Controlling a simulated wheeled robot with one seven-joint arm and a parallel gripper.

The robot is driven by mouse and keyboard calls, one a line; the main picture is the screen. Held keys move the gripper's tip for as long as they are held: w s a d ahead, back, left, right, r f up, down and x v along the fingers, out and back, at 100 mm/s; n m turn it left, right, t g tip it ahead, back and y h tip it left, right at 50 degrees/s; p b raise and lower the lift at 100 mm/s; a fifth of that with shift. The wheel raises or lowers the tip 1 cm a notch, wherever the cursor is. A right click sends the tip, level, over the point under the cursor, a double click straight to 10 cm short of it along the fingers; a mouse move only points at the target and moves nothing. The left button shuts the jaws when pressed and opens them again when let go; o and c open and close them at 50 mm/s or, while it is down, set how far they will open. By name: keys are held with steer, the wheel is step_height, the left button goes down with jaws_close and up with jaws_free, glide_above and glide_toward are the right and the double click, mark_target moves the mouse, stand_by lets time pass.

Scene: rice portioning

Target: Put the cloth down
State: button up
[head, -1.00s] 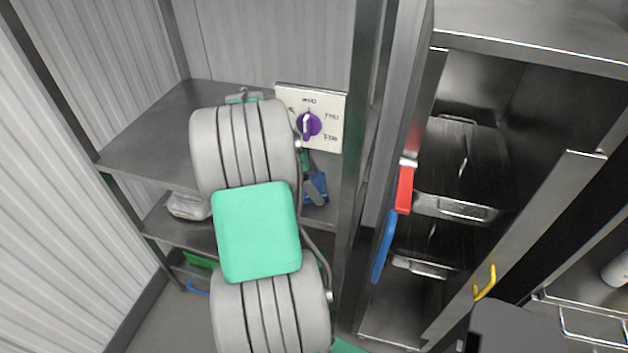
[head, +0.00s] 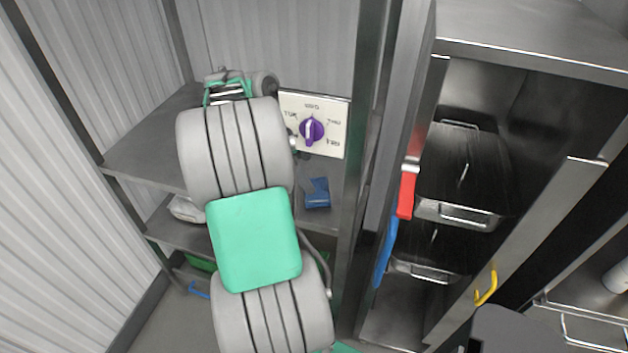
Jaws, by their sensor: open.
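The blue cloth (head: 317,193) lies folded or bunched on the metal shelf (head: 150,140), near its right end, below the dial panel. Nothing is seen touching it from above. My arm's thick grey and green links stand in front of the shelf, left of the cloth. My wrist shows at the top of the arm, over the shelf. The gripper's fingers are hidden behind my arm, so I cannot see the jaws.
A white panel with a purple dial (head: 312,130) stands above the shelf. A metal post (head: 355,200) rises right of the cloth. Further right, an open cabinet holds metal pans (head: 455,213); red and blue handles (head: 406,193) are on its left side.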

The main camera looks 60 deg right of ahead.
steer(key=v, duration=0.4)
steer(key=shift+w+a+r+p, duration=0.1)
steer(key=shift+r+p, duration=0.2)
steer(key=shift+p, duration=0.1)
